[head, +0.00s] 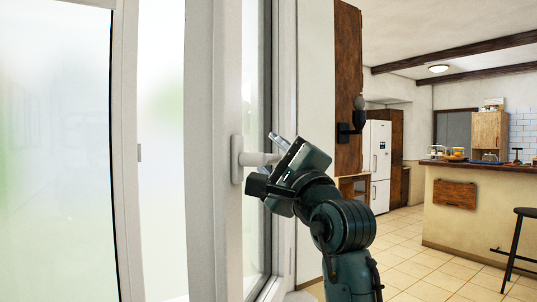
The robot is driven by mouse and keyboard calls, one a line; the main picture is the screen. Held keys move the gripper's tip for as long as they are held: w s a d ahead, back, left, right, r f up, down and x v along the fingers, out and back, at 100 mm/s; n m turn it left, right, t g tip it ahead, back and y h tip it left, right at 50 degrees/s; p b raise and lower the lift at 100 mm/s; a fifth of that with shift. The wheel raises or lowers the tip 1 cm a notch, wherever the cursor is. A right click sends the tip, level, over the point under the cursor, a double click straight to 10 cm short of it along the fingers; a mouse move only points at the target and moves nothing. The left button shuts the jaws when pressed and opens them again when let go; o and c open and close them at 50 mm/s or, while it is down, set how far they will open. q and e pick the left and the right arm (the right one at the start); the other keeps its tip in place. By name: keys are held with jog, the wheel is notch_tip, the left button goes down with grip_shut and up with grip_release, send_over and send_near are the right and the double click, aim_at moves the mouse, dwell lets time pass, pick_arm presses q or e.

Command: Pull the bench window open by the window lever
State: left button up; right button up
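The white window lever (256,158) sticks out to the right from its mount on the white window frame (228,90). The fingers look spread wider than the lever is thick, and the lever's right end is hidden behind the gripper. I cannot tell whether a finger touches it. The window's glass (250,80) shows as a narrow strip to the right of the frame. My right gripper is not in view.
Large frosted panes (55,150) fill the left side. A dark wall lamp (355,118) hangs on a wooden panel right of the window. Farther back are a white fridge (377,160), a kitchen counter (455,205) and a stool (518,240). The tiled floor between is clear.

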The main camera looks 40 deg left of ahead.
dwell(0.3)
pick_arm(q)
grip_shut()
dwell(0.5)
